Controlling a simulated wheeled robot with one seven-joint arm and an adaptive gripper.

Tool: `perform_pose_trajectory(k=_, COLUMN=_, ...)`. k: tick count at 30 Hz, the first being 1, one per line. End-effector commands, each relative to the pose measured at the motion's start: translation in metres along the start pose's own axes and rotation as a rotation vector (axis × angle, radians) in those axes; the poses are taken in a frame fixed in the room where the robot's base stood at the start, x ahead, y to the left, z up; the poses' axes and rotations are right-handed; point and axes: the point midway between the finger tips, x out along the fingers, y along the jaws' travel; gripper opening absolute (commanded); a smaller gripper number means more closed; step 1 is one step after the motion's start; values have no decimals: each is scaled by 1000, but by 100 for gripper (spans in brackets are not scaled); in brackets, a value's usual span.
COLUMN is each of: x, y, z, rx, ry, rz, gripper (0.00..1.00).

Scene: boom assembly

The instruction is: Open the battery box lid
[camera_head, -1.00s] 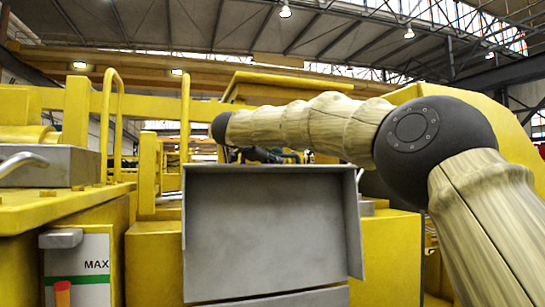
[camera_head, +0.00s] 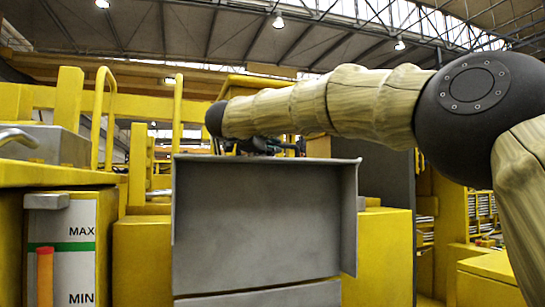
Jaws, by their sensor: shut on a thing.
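The grey battery box lid (camera_head: 262,225) stands raised, close to upright, in the middle of the head view. Its hollow inner side with bent side flanges faces the camera. A strip of grey box (camera_head: 265,297) shows below it at the bottom edge of the picture. My gripper (camera_head: 272,146) is at the lid's top edge, on the far side, and is shut on the lid. The lid hides its fingertips, so the exact grip point is not visible. My arm comes in from the right, above the lid.
A gauge marked MAX and MIN (camera_head: 76,255) with an orange bar stands at the left. Yellow machine bodywork (camera_head: 385,255) surrounds the box. Yellow handrails (camera_head: 104,110) rise behind at the left. Yellow shelving (camera_head: 482,215) stands at the right.

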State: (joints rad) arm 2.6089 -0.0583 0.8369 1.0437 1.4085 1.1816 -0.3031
Motion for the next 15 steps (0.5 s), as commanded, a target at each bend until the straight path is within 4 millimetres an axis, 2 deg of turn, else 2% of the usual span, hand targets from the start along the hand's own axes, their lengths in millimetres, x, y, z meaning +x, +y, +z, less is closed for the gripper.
perform_pose_trajectory(k=3, x=-5, y=7, z=-5, rx=11, ry=0, rz=-10, gripper=0)
perform_pose_trajectory(k=15, x=-8, y=5, z=-9, rx=21, ry=-1, rz=-19, gripper=0)
